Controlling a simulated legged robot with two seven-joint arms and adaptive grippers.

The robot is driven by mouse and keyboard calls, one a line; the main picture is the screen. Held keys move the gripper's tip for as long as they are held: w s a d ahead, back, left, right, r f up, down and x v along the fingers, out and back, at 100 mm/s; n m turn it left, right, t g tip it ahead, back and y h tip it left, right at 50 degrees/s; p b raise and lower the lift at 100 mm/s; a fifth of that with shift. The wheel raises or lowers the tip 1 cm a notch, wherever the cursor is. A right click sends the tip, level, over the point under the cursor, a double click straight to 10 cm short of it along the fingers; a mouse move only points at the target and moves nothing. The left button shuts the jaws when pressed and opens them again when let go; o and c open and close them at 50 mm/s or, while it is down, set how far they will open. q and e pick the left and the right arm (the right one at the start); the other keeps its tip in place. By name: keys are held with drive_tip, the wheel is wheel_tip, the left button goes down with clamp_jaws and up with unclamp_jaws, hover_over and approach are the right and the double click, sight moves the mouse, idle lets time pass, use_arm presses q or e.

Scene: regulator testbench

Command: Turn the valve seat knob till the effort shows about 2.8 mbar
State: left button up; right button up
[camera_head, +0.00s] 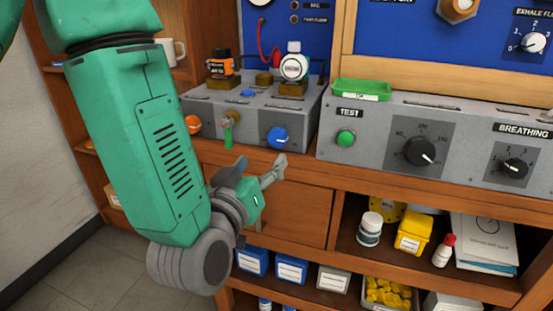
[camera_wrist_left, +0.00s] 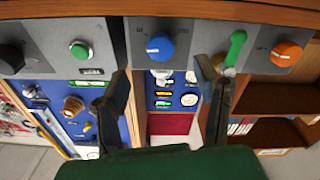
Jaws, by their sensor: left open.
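A blue knob (camera_head: 277,137) and an orange knob (camera_head: 193,124) sit on the front of the left grey console. I cannot read which label marks the valve seat knob. In the left wrist view the blue knob (camera_wrist_left: 160,49) and the orange knob (camera_wrist_left: 286,53) show again. My left gripper (camera_head: 260,170) is open and empty, below and in front of the blue knob. In the left wrist view its fingers (camera_wrist_left: 163,78) stand apart, with the blue knob ahead between them, not touching. No effort reading is legible. My right gripper is out of view.
A green lever (camera_head: 228,132) hangs between the two knobs, close by. A white round device (camera_head: 294,66) stands on the left console. The right console (camera_head: 385,140) has a green button (camera_head: 346,138) and black knobs. Shelves with bottles and boxes lie below.

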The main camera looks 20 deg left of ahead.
sight(276, 142)
use_arm(q)
drive_tip(key=w, duration=0.8)
drive_tip(key=shift+w+d+b, duration=0.15)
drive_tip(key=shift+w+b, duration=0.15)
drive_tip(key=shift+w, duration=0.05)
drive_tip(key=c, duration=1.1)
